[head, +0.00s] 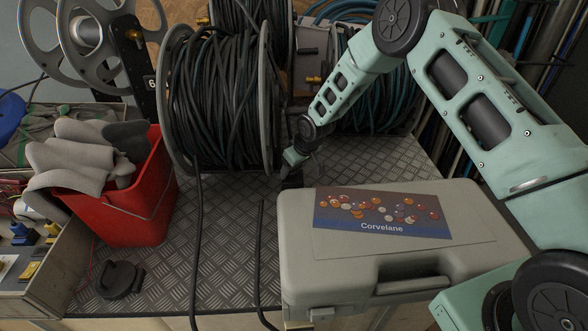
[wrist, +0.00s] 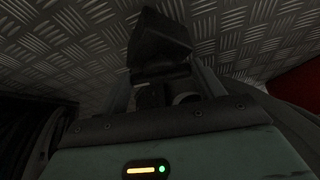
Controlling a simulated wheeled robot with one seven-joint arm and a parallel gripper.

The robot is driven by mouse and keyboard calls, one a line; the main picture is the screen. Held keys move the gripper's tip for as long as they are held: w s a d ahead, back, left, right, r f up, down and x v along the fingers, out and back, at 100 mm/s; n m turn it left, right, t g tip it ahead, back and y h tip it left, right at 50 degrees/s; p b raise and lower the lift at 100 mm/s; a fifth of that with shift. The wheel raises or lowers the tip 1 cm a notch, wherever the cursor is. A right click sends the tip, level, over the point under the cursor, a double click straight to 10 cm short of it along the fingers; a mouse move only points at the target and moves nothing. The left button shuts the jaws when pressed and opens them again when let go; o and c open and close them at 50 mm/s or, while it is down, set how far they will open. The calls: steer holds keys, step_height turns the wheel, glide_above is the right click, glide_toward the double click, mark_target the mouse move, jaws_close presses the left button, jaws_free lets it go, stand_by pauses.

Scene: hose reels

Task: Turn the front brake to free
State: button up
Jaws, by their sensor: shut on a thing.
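The large front hose reel (head: 222,105) carries black hose and stands on the tread-plate bench. My gripper (head: 292,168) is low at this reel's right flange, pointing down, with its fingertips small and dark in the head view. In the wrist view my gripper (wrist: 168,72) is closed on a dark block-shaped piece (wrist: 160,40), which I take for the front brake's handle. The fingers are on either side of its lower part. The brake's markings and its setting are hidden or too dark to read.
A grey case (head: 400,255) labelled Corvelane lies in front of my gripper. A red bin (head: 140,205) with grey gloves stands at the left. Another reel with dark hose (head: 385,95) is behind my arm. A loose hose (head: 197,250) hangs down the front.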

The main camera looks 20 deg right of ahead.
steer(key=n, duration=0.1)
steer(key=n+g+y, duration=0.1)
steer(key=n, duration=0.1)
steer(key=shift+w+d+n+b, duration=0.1)
steer(key=shift+d+n+b, duration=0.1)
steer(key=shift+n+b, duration=0.15)
steer(key=shift+w+n+g+y+b, duration=0.1)
steer(key=shift+n+g+y+b, duration=0.45)
steer(key=shift+n, duration=1.3)
steer(key=shift+c, duration=0.2)
steer(key=shift+d, duration=0.1)
steer(key=o, duration=0.7)
steer(key=b+v, duration=0.1)
steer(key=v, duration=0.4)
steer(key=shift+w+d, duration=0.1)
steer(key=s+d, duration=0.1)
steer(key=d, duration=0.2)
steer(key=s+d+b, duration=0.1)
steer(key=s+d, duration=0.1)
steer(key=d, duration=0.2)
steer(key=s+d+b, duration=0.1)
steer(key=s+d, duration=0.1)
steer(key=d, duration=0.1)
steer(key=shift+s+d, duration=0.15)
steer(key=shift+d, duration=0.15)
